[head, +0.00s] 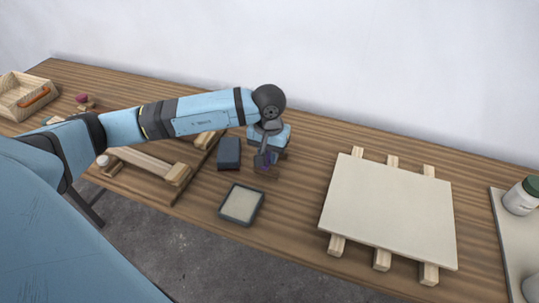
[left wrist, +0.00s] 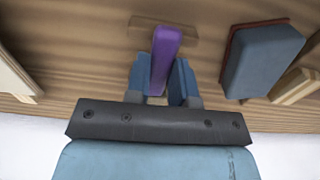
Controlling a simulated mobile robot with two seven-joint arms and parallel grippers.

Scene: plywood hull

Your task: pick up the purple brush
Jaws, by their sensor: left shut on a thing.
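The purple brush (left wrist: 164,50) shows between the two blue fingers of my left gripper (left wrist: 163,82) in the left wrist view. The gripper is shut on it. My right gripper is in neither view.
A dark blue-grey block (head: 229,153) lies just left of the gripper. A shallow grey-rimmed tray (head: 259,206) is in front. A pale board on wooden battens (head: 390,210) lies to the right. A wooden frame (head: 150,165) is at left, and a white jar (head: 520,197) at far right.

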